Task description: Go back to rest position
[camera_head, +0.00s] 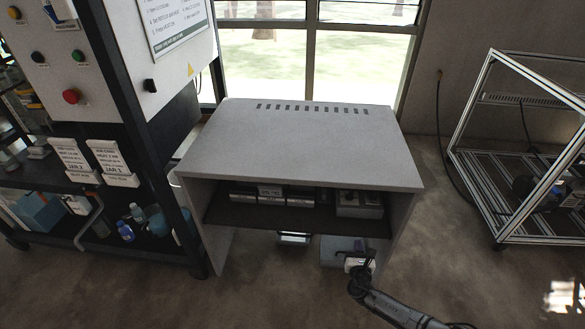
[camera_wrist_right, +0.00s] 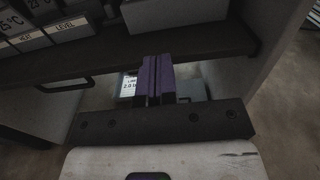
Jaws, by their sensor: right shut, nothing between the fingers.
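My right gripper (camera_head: 359,250) is in front of the lower right part of the grey desk (camera_head: 300,140), below its dark shelf. In the right wrist view its purple fingers (camera_wrist_right: 155,78) are together with nothing between them. The wrist view looks in under the shelf edge (camera_wrist_right: 190,45). A grey box with a white label (camera_wrist_right: 130,87) is partly hidden behind the fingers. My left gripper is not in view.
Several labelled boxes (camera_head: 270,195) stand on the shelf, with a grey bin (camera_head: 358,204) at its right. A control cabinet with a red button (camera_head: 71,96) is at left. A metal frame cart (camera_head: 470,150) is at right. The floor between desk and cart is clear.

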